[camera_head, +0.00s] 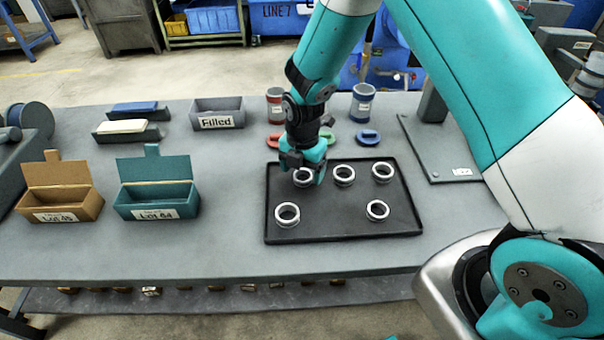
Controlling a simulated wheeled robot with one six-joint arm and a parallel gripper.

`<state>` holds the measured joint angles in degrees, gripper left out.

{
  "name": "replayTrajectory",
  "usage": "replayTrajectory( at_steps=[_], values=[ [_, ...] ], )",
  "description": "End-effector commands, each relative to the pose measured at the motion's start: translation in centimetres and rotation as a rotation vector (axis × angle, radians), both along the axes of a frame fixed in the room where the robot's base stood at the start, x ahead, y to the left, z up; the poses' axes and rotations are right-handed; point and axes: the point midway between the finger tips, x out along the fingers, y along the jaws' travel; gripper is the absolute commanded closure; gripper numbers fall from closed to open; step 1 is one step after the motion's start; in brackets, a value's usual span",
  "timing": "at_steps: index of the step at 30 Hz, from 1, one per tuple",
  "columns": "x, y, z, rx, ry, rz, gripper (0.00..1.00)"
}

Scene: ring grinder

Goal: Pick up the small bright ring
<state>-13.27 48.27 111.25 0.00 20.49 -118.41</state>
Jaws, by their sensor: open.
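Several bright metal rings lie apart on a black tray (330,225). A ring at the back left (303,180) is partly hidden by my gripper (305,168). Two more sit along the back, a middle ring (344,182) and a right ring (383,178). In front are a left ring (287,222) and a right ring (378,216); the front right one looks slightly smaller. My gripper is open, pointing down over the back left ring. I cannot tell whether its fingers are around that ring or just above it.
Lidded boxes marked Lot 45 (62,213) and Lot 64 (158,212) stand left of the tray. A grey bin marked Filled (218,122) and a red (275,106) and blue canister (362,104) stand behind. The table between boxes and tray is clear.

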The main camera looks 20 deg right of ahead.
Motion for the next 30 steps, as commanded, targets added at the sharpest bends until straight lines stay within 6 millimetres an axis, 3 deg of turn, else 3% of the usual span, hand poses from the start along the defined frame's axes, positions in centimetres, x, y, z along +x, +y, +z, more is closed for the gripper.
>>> replayTrajectory(
  at_steps=[4,11,18,30],
  values=[
    [-0.06,0.0,-1.32,0.0,0.001,0.0,0.21],
    [-0.01,0.02,-1.45,0.0,0.0,0.0,0.21],
    [-0.02,0.02,-1.43,0.0,0.0,0.0,0.76],
    [0.04,0.04,-0.8,0.001,-0.002,0.0,0.76]
  ],
)
